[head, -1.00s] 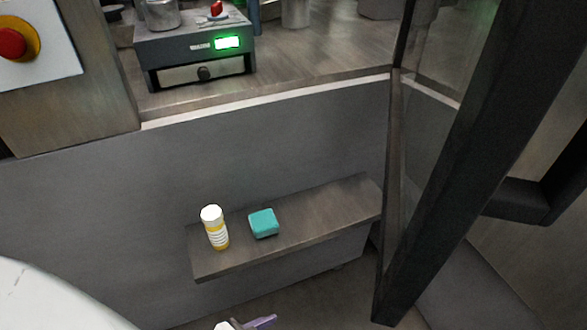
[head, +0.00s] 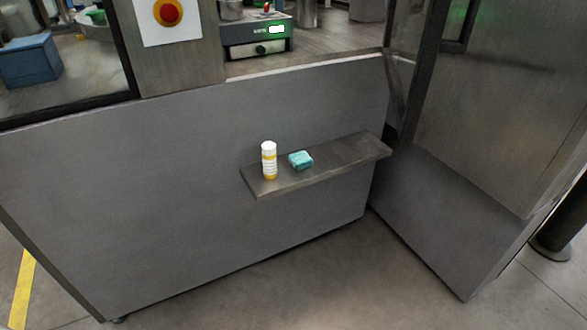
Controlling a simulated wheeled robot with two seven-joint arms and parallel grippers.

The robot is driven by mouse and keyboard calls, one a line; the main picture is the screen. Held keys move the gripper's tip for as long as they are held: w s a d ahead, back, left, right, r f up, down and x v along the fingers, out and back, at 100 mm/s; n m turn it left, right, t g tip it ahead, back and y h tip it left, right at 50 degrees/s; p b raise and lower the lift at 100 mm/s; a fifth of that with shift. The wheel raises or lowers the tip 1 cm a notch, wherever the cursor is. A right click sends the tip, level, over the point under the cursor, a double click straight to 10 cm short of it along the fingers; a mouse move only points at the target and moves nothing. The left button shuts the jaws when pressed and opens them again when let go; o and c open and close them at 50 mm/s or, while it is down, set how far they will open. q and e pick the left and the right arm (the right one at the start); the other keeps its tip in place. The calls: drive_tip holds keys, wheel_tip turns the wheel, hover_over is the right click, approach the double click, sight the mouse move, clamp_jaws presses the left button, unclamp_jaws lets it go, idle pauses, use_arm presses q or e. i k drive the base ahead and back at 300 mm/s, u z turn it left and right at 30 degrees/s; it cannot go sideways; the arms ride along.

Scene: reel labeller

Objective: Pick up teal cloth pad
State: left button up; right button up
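The teal cloth pad (head: 300,160) is a small folded block lying on a narrow dark shelf (head: 325,162) fixed to the front of the grey machine panel. A white bottle (head: 269,160) with a yellow base and a printed label stands upright just left of the pad, with a small gap between them. Neither of my grippers shows in the head view.
An open dark-framed door (head: 475,130) stands to the right of the shelf. Above are a labeller unit (head: 257,36) and a red stop button (head: 168,12) on a white plate. A blue box (head: 28,60) is behind glass at upper left. The floor in front is clear.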

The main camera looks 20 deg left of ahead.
sight(302, 160)
drive_tip(key=u, duration=0.5)
drive_tip(key=i, duration=0.95)
drive_tip(key=u, duration=0.95)
